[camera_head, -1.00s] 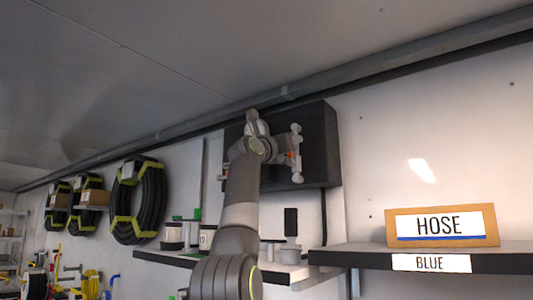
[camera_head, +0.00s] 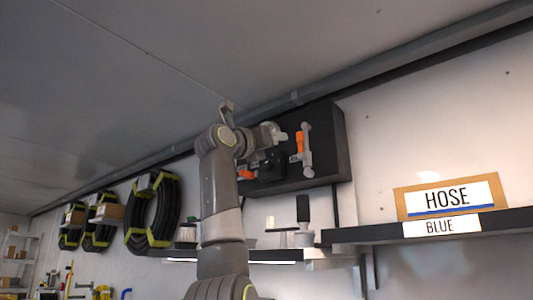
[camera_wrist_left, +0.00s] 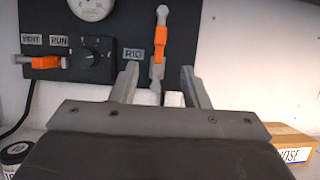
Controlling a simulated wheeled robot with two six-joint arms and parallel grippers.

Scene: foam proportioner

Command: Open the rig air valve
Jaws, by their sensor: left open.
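The RIG valve (camera_wrist_left: 161,38) is on the dark wall panel. It has an orange part and a grey lever standing near vertical, and it also shows in the head view (camera_head: 299,142). The RIG label (camera_wrist_left: 132,54) is to its left. My left gripper (camera_wrist_left: 160,88) is open and empty. In the wrist view its fingers sit either side of the valve's lower end, but I cannot tell the depth gap. In the head view my left gripper (camera_head: 279,133) is left of the valve, apart from it. My right gripper is not in view.
The panel (camera_head: 326,145) also carries a gauge (camera_wrist_left: 91,8), a black knob (camera_wrist_left: 96,56) and another orange-handled valve (camera_wrist_left: 46,62) by a RUN label. A shelf (camera_head: 350,235) with a HOSE box (camera_head: 405,205) stands at right. Coiled hoses (camera_head: 165,210) hang at left.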

